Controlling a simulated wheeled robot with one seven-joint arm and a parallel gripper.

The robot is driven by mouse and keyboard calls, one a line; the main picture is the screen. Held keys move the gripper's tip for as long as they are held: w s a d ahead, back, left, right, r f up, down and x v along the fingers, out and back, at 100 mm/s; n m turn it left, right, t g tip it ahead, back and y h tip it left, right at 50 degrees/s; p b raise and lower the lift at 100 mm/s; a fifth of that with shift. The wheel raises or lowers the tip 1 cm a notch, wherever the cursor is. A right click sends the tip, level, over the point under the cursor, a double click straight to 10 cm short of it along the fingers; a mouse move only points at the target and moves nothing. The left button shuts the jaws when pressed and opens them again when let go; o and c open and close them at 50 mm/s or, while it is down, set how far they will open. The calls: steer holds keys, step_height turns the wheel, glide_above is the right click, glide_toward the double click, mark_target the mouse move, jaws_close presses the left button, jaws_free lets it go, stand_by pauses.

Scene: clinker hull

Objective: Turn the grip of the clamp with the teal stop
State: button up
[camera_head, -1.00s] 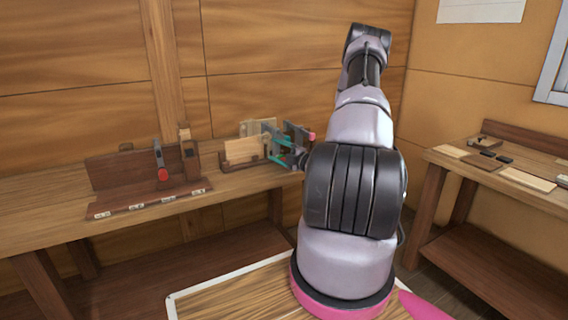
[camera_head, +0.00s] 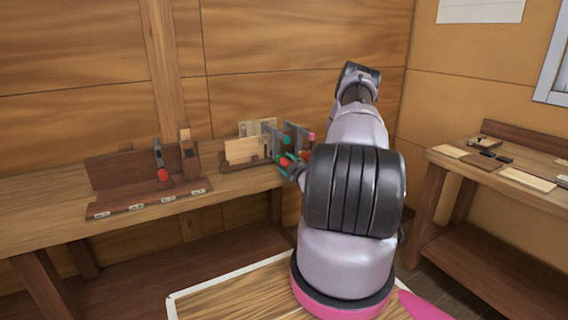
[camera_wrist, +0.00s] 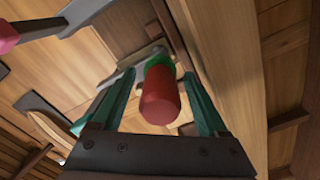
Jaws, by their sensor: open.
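The clamp with the teal stop (camera_head: 286,139) stands on the back bench, a grey clamp with a red grip (camera_head: 283,161). In the wrist view this red grip (camera_wrist: 160,102) points toward the camera, with a green-teal part (camera_wrist: 160,69) just beyond it. My gripper (camera_head: 288,164) is at the grip. In the wrist view my gripper (camera_wrist: 158,80) is open, one teal finger on each side of the grip, with visible gaps. Whether a fingertip touches it, I cannot tell. The clamp's bar is partly hidden behind the grip.
A second clamp with a pink stop (camera_head: 311,136) and red grip stands close on the right; its pink end (camera_wrist: 8,38) shows in the wrist view. A wooden rack (camera_head: 130,180) with a red-gripped clamp (camera_head: 160,160) is at left. A side bench (camera_head: 500,175) holds flat pieces.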

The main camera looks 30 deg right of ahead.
steer(key=shift+w, duration=0.65)
jaws_close()
steer(key=shift+n, duration=0.3)
